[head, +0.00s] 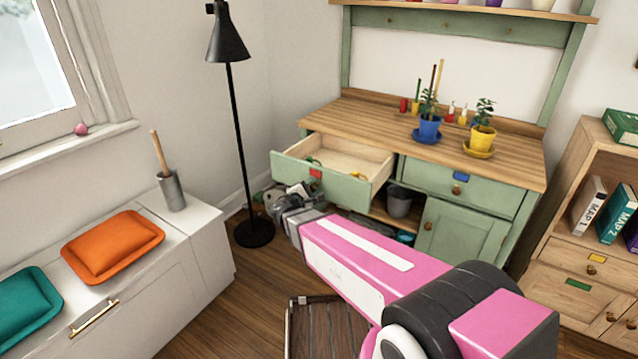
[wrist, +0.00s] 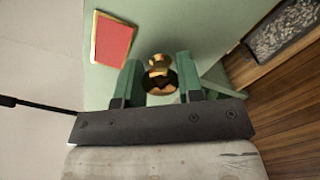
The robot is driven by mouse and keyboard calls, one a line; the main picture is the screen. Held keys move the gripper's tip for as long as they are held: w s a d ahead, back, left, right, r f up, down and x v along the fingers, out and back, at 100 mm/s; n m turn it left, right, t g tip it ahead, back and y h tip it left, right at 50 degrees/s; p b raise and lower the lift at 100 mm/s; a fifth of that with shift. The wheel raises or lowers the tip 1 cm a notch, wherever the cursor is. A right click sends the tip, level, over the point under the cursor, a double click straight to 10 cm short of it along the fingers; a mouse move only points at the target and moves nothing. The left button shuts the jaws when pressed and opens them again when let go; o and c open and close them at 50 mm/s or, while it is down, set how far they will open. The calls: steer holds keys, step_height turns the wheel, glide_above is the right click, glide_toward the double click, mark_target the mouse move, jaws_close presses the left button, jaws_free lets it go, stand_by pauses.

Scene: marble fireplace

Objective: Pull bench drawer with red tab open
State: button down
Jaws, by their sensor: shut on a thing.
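The green bench drawer (head: 347,189) with the red tab (head: 316,173) stands pulled out of the left side of the wooden-topped bench, and its pale inside shows. A few small things lie in it. In the wrist view, the red tab (wrist: 112,40) sits in a gold frame on the green drawer front (wrist: 190,25). My gripper (wrist: 158,84) is shut on the round brass knob (wrist: 159,66), with one finger on each side. In the head view my gripper (head: 296,196) is at the drawer front, and the knob is hidden behind it.
A second green drawer (head: 464,186) with a blue tab is shut at the right. A black floor lamp (head: 238,130) stands left of the open drawer. A white cabinet (head: 165,262) with cushions is at the left. A wooden stool (head: 325,325) stands in front.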

steer(key=shift+s+a, duration=0.4)
steer(key=shift+s, duration=0.15)
steer(key=c, duration=0.8)
jaws_free()
steer(key=shift+o, duration=0.2)
steer(key=v, duration=1)
steer(key=shift+s+a, duration=0.25)
steer(key=shift+s, duration=0.05)
